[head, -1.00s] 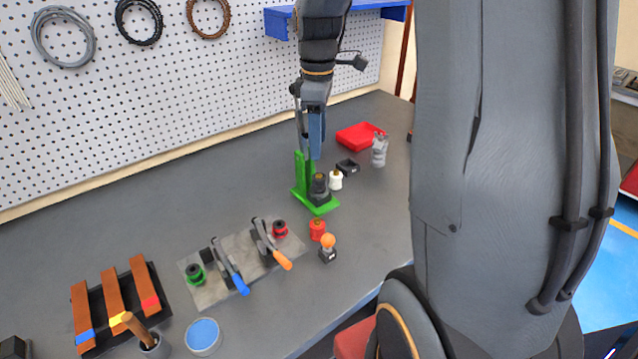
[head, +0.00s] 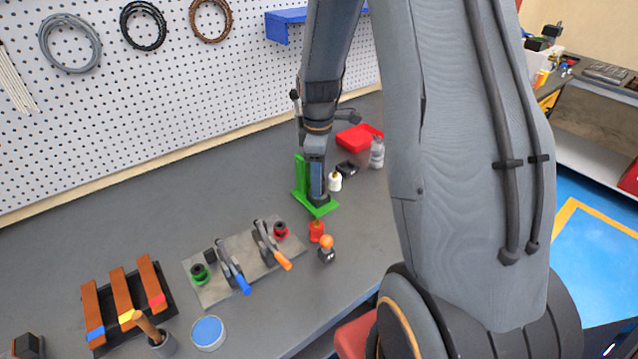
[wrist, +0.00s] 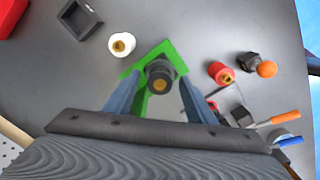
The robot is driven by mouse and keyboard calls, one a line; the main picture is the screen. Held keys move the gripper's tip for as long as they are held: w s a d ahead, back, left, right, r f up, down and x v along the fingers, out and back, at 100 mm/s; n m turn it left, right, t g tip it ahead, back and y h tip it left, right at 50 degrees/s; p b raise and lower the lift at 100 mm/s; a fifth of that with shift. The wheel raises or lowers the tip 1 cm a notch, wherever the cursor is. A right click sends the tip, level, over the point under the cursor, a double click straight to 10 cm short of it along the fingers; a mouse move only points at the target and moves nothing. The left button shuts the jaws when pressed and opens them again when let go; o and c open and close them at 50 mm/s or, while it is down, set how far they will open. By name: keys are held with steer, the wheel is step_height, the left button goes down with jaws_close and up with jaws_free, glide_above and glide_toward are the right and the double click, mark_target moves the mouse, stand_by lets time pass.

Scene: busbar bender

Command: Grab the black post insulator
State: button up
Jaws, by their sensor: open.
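The black post insulator (wrist: 159,72), a dark ribbed cylinder with a brass insert on top, stands on the green stand (wrist: 168,50) in the wrist view. My gripper (wrist: 160,88) is open, one finger on each side of the insulator in that view, with a gap to each. I cannot tell how far down the fingers reach. In the head view my gripper (head: 317,182) is directly over the green stand (head: 301,172) and hides most of the insulator; only its dark lower part (head: 318,199) shows.
A white insulator (head: 335,182) stands close behind right of the stand, and a red one (head: 316,230) in front. An orange-knobbed piece (head: 327,248), a black square holder (head: 347,168), a grey bottle (head: 377,153), a red tray (head: 358,137) and a toggle-clamp plate (head: 213,290) are nearby.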

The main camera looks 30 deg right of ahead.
steer(key=shift+f, duration=0.5)
jaws_close()
